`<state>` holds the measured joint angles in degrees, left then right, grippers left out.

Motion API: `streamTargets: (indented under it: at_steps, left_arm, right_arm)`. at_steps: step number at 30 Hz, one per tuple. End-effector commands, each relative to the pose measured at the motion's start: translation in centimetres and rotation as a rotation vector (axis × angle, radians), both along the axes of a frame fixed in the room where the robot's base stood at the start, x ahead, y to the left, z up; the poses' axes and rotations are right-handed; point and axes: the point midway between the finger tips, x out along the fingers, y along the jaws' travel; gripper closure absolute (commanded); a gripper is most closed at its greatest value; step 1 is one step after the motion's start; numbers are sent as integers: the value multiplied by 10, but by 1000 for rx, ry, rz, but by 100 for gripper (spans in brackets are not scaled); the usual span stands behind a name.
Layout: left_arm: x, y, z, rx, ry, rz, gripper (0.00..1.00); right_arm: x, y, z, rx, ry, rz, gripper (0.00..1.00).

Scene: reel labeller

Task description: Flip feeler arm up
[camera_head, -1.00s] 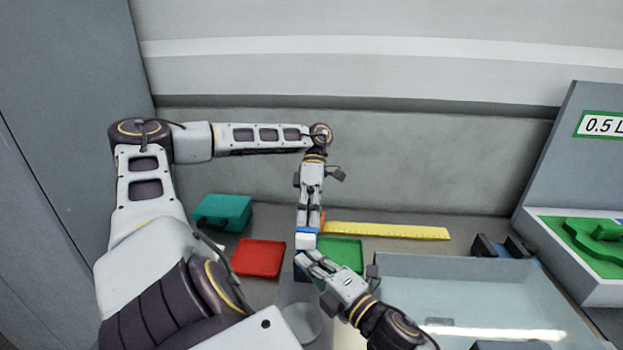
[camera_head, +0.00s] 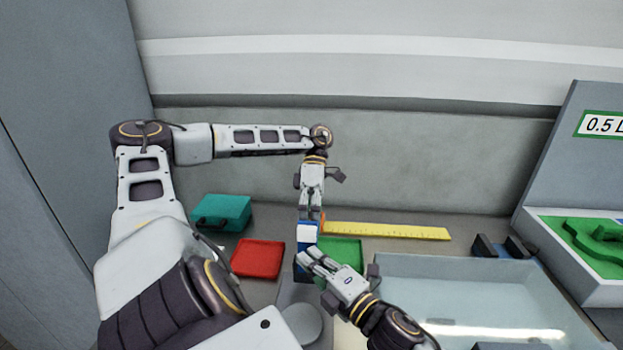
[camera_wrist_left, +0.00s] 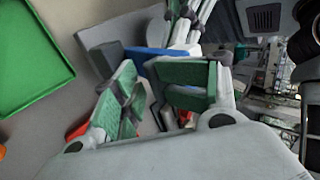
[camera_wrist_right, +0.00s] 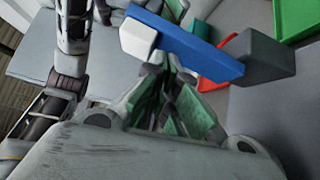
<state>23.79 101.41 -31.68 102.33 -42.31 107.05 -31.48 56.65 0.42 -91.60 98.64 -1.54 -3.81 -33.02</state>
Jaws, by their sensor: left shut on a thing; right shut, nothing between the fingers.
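The feeler arm seems to be the blue bar with a white end block. In the right wrist view the blue bar (camera_wrist_right: 190,50) runs from the white block (camera_wrist_right: 137,38) to a dark grey block. In the head view the blue part (camera_head: 308,244) shows below the white part (camera_head: 306,230). My left gripper (camera_head: 309,217) points down, its fingertips at the white and blue piece. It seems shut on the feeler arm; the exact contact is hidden. My right gripper (camera_head: 305,255) is shut and empty, close to the bar, at its lower right.
A red tray (camera_head: 258,259) and a green tray (camera_head: 347,254) lie on either side. A teal box (camera_head: 222,211) stands at the left and a yellow ruler (camera_head: 390,231) lies behind. A grey round part (camera_head: 303,322) is in front.

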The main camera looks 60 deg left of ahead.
Motion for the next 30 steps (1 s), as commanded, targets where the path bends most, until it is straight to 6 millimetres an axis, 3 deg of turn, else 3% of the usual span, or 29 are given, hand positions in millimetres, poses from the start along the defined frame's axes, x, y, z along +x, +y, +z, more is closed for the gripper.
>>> streamTargets:
  at_steps: [11, 30]
  left_arm:
    - [14, 16, 19, -1, 1, 1, 64]
    - [20, 24, 30, 2, 1, 2, 64]
  right_arm:
    - [0, 0, 0, 0, 0, 0, 100]
    - [0, 0, 0, 0, 0, 0, 100]
